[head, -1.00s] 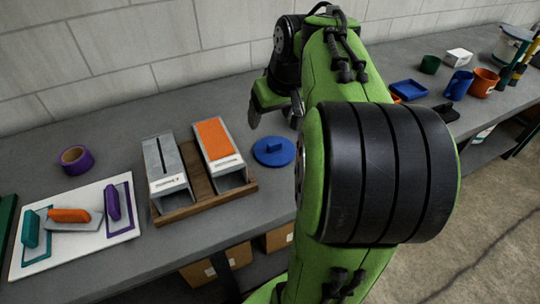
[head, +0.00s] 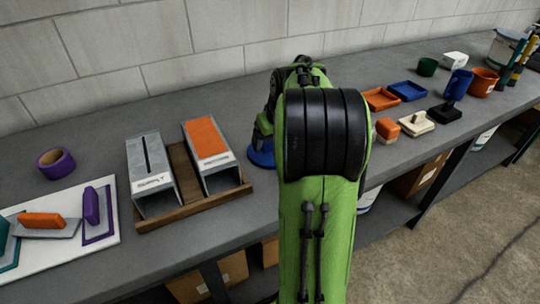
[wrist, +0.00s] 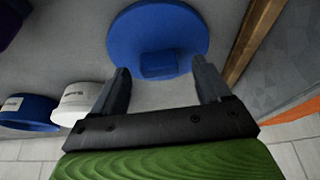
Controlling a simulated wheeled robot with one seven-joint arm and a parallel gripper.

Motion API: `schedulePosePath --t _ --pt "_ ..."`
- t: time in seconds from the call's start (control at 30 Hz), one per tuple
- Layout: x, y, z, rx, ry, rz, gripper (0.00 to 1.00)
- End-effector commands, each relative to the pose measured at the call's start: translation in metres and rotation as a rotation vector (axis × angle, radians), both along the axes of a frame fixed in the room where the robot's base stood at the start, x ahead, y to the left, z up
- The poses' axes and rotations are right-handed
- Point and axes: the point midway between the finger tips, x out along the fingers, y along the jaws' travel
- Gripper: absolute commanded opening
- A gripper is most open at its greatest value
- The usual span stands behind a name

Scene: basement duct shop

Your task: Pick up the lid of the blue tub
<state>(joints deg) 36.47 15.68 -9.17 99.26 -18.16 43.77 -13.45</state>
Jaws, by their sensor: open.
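The blue round lid (wrist: 140,25) with a small block handle (wrist: 160,66) lies on the grey bench in the wrist view. In the head view the lid (head: 260,156) shows only at its left part; my arm hides the rest. My gripper (wrist: 163,80) is open and empty, its fingers on either side of the handle in the picture. I cannot tell its height over the lid. A blue tub (wrist: 25,112) with a white label stands at the left of the wrist view, apart from the lid.
A white container (wrist: 78,103) stands beside the blue tub. A wooden tray (head: 190,207) with two grey boxes, one orange-topped (head: 208,138), is close to the lid. Orange and blue trays (head: 407,91) and several small items lie right of my arm. A block wall backs the bench.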

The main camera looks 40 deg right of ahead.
Motion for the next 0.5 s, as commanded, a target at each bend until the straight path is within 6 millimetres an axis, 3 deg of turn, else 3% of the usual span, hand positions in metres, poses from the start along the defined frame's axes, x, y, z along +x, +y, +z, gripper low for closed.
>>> schedulePosePath --t 0.03,0.23,0.5 --pt "0.0028 -0.0007 -0.0099 0.0 0.001 0.0 0.77" --pt "0.004 -0.0014 -0.0087 -0.001 -0.002 0.0 0.77" --pt "0.0038 -0.0013 -0.0085 -0.001 -0.001 0.0 0.37"
